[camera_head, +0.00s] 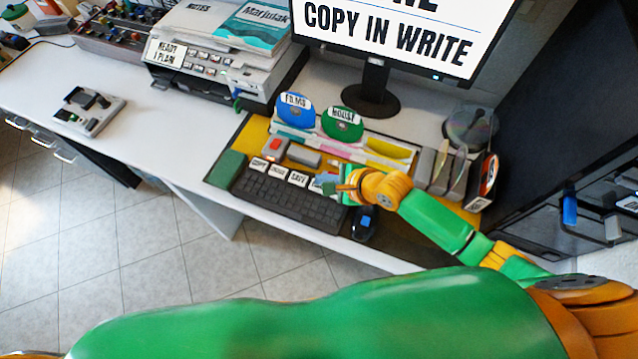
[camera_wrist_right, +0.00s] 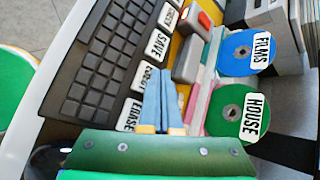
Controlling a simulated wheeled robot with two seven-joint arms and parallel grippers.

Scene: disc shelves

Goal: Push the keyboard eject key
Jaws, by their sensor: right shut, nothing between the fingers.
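The black keyboard (camera_head: 290,201) lies on the desk with a row of large white labelled keys along its far edge. My right gripper (camera_head: 335,187) is shut and empty over the right end of this row and hides part of it. In the right wrist view the closed fingers (camera_wrist_right: 167,92) are beside the white keys of the keyboard (camera_wrist_right: 98,75). One key reads SAVE (camera_wrist_right: 160,43) and the one nearest my wrist seems to read ERASE (camera_wrist_right: 131,114). The label between them is too blurred to read surely, so I cannot tell which is eject. Contact is unclear. My left gripper is out of view.
A blue FILMS disc (camera_head: 296,109) and a green HOUSE disc (camera_head: 342,124) stand behind the keyboard. A grey block with a red button (camera_head: 275,147) is near them. A mouse (camera_head: 365,223) lies right of the keyboard. The monitor (camera_head: 390,35) stands behind.

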